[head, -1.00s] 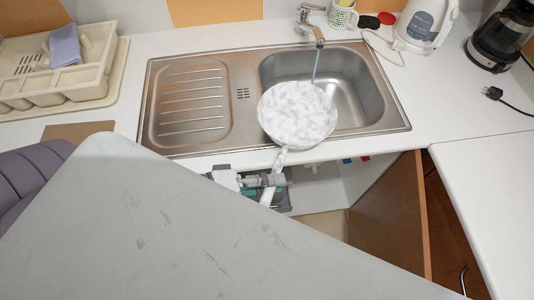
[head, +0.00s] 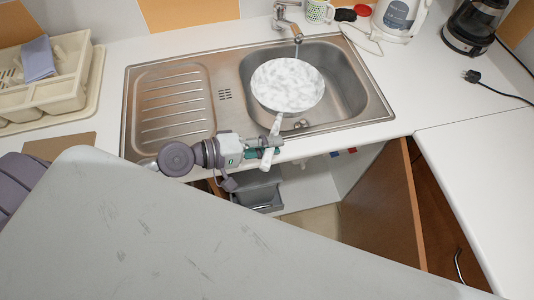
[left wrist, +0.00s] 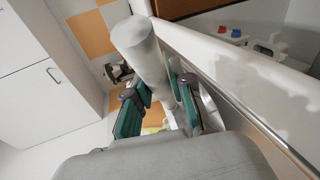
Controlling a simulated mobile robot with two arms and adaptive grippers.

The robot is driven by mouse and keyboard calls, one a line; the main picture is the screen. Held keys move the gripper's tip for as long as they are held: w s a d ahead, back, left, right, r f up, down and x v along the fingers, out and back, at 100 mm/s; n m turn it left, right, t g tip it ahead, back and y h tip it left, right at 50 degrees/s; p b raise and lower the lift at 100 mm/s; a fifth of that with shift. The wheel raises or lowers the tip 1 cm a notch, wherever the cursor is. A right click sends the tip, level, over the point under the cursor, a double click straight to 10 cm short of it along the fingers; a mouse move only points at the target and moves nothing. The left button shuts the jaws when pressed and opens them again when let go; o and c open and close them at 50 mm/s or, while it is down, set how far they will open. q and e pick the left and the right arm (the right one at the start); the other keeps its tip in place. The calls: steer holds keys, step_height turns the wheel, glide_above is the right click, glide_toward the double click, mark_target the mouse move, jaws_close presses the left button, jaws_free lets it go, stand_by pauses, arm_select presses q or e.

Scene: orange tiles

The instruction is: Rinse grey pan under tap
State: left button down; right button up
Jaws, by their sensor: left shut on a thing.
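The grey pan (head: 287,85), mottled white and pale grey, is over the sink basin (head: 345,83). Its handle (head: 276,124) points toward the front edge. My left gripper (head: 271,143) is shut on this handle at the counter's front edge. In the left wrist view, the pale round handle (left wrist: 143,50) lies between the green-padded fingers (left wrist: 160,108). The tap (head: 288,20) stands behind the basin, its spout end just behind the pan's far rim. I cannot tell clearly whether water falls into the pan. My right gripper is not in view.
A ridged drainboard (head: 170,105) lies left of the basin, with a cream dish rack (head: 55,90) beyond it. A cup (head: 318,12), a kettle (head: 398,18) and a coffee maker (head: 473,25) stand at the back right. An open cabinet door (head: 385,205) is below the sink.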

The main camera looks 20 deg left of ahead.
mark_target(273, 130)
arm_select(q)
steer(key=w, duration=0.5)
steer(key=shift+w+a+b, duration=0.1)
steer(key=shift+a+b, duration=0.2)
steer(key=shift+b, duration=0.05)
steer(key=shift+w+a+b, duration=0.2)
steer(key=shift+w+b, duration=0.15)
steer(key=shift+w, duration=0.95)
steer(key=shift+w+a+b, duration=0.15)
steer(key=shift+w+b, duration=0.15)
steer(key=shift+w, duration=0.95)
steer(key=shift+r, duration=0.1)
steer(key=shift+s, duration=0.1)
steer(key=s, duration=0.2)
steer(key=s+p, duration=0.1)
steer(key=s, duration=0.2)
steer(key=shift+s+d+p, duration=0.3)
steer(key=shift+d+p, duration=0.1)
steer(key=s, duration=0.5)
steer(key=shift+s+d+p, duration=0.35)
steer(key=shift+s+d, duration=0.15)
steer(key=shift+s, duration=1.1)
steer(key=shift+w, duration=0.1)
